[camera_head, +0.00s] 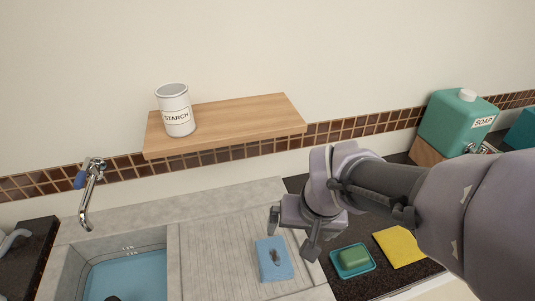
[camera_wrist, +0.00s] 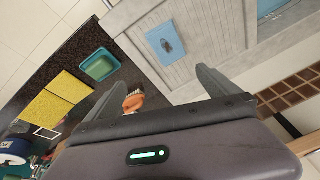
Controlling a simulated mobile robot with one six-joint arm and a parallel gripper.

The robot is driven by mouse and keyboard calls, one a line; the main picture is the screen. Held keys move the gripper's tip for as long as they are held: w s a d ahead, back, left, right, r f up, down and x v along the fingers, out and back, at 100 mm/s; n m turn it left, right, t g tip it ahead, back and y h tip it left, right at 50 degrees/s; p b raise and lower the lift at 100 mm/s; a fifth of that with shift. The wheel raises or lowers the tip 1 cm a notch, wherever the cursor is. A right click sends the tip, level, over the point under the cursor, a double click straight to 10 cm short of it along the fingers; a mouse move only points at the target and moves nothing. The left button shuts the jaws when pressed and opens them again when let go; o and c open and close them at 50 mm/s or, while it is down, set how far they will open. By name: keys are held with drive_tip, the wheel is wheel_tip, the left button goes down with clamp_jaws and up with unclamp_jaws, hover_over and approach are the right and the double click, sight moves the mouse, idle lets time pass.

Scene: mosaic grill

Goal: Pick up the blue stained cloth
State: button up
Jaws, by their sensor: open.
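The blue stained cloth (camera_head: 272,262) lies flat on the grooved grey drainboard to the right of the sink, with a dark stain on it.
A teal dish with a green sponge (camera_head: 352,260) and a yellow cloth (camera_head: 398,246) lie on the dark counter to the right. The sink (camera_head: 125,276) holds blue water. A wooden shelf (camera_head: 240,122) with a starch can (camera_head: 174,110) and a soap dispenser (camera_head: 452,122) are behind.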

drive_tip(key=w+a+f+n+g+p, duration=0.1)
drive_tip(key=w+a+f+n+p, duration=0.25)
drive_tip(key=a+f, duration=0.2)
drive_tip(key=b, duration=0.5)
approach(274, 255)
drive_tip(key=shift+m+h, duration=0.25)
drive_tip(key=shift+h, duration=0.15)
drive_tip(key=f, duration=0.3)
drive_tip(key=w+f, duration=0.1)
drive_tip(key=f, duration=0.2)
drive_tip(key=w+a+f, duration=0.1)
drive_tip(key=f, duration=0.3)
drive_tip(key=shift+s, duration=0.1)
drive_tip(key=shift+c, duration=0.2)
drive_tip(key=c, duration=1.1)
drive_tip(key=shift+r, duration=0.1)
